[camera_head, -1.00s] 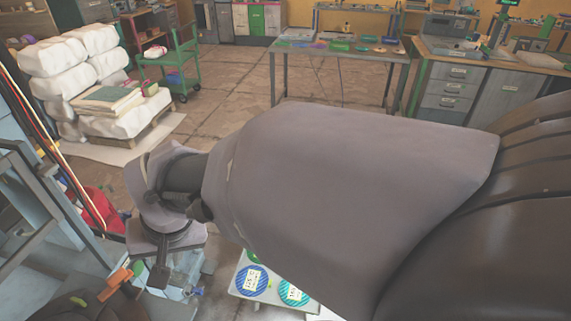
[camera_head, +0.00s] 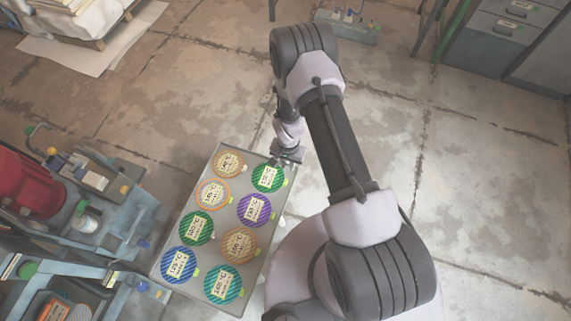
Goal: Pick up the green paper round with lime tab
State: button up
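A grey tray (camera_head: 213,162) holds several striped paper rounds with pale labels, set in two columns. A green round (camera_head: 268,178) lies at the far right of the tray, with a small lime-looking tab on its right edge. A second green round (camera_head: 197,228) lies in the left column, also with a small light green tab. A teal-green round (camera_head: 224,284) lies at the near right. My gripper (camera_head: 284,160) is just beyond the far right green round, near the tray's far right edge. Its fingers are too small and partly hidden to read.
Other rounds on the tray are orange (camera_head: 228,164), purple (camera_head: 254,209) and blue (camera_head: 179,264). A cluttered blue-grey bench (camera_head: 120,225) with a red object (camera_head: 30,185) stands left of the tray. Grey drawers (camera_head: 507,28) stand at the back right. The concrete floor right of my arm is clear.

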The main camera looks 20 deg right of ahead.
jog(key=b, duration=0.4)
send_over(286, 184)
jog(key=f, duration=1)
jog(key=shift+s+a, duration=0.15)
jog(key=shift+s, duration=0.2)
jog(key=f+b, duration=0.2)
jog(key=f, duration=0.3)
jog(key=shift+w+f+b, duration=0.25)
jog(key=shift+w+b, duration=0.1)
jog(key=shift+b, duration=0.05)
jog(key=shift+r, duration=0.15)
jog(key=shift+d, duration=0.2)
grip_shut()
